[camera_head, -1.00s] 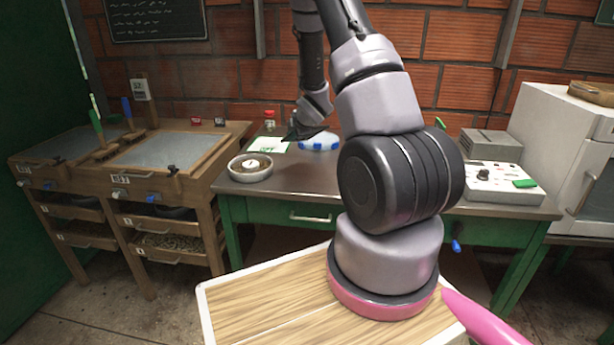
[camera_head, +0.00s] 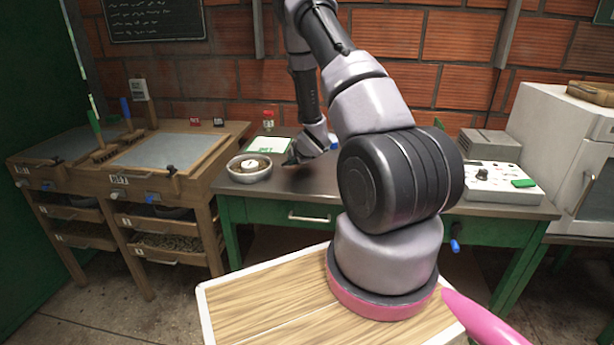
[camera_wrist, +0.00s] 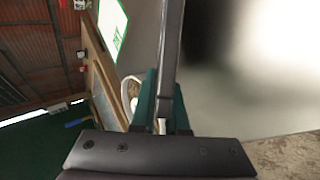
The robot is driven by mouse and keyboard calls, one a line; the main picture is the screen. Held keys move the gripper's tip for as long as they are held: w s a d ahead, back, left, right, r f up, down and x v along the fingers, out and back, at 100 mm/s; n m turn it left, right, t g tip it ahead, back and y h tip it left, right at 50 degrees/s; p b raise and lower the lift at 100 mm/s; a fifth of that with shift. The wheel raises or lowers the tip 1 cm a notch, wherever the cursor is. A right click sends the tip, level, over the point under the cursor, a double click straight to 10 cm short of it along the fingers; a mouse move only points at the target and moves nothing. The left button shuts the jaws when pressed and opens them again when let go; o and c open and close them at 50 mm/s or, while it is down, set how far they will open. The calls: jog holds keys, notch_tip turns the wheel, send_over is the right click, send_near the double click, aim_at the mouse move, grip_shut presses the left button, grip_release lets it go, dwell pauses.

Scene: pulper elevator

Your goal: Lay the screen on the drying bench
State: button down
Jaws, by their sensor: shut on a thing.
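My gripper (camera_head: 291,160) is low over the metal-topped bench, just right of a round white-rimmed dish (camera_head: 249,168). In the wrist view, my gripper (camera_wrist: 163,112) has its teal fingers shut on a thin dark bar-like thing (camera_wrist: 172,45). It runs from the fingers to the top edge. It may be the screen seen edge-on; I cannot tell. Part of the dish's white rim (camera_wrist: 127,90) shows left of the fingers. Two grey panels in wooden frames (camera_head: 165,150) lie on the wooden bench at left. I cannot tell for sure which surface is the drying bench.
A green-edged white sheet (camera_head: 268,145) lies behind the dish. The switch box (camera_head: 500,183) and white cabinet (camera_head: 555,140) stand at right. Brushes with green and blue handles (camera_head: 126,112) stand at the wooden bench. The metal top (camera_head: 305,185) is clear in front of my gripper.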

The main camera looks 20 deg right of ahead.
jog(key=c, duration=1.1)
grip_release()
jog(key=v, duration=0.8)
jog(key=r, duration=0.2)
jog(key=s+r, duration=0.1)
jog(key=r, duration=0.2)
jog(key=s+r, duration=0.1)
jog(key=r, duration=0.2)
jog(key=shift+s, duration=0.2)
jog(key=shift+r, duration=0.1)
